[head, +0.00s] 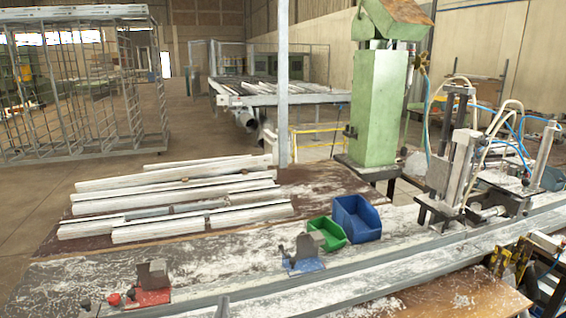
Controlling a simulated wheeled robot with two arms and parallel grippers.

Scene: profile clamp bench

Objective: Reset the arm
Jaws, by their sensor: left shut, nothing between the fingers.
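My right gripper is not in view. A blue-based clamp (304,265) stands farther back to the right. Both clamps are apart from the gripper.
A green bin (328,233) and a blue bin (358,218) stand behind the blue clamp. Several white profiles (175,200) lie on the brown board (290,180) at the back left. A machine with hoses (465,165) and a green column (377,105) stand at the right.

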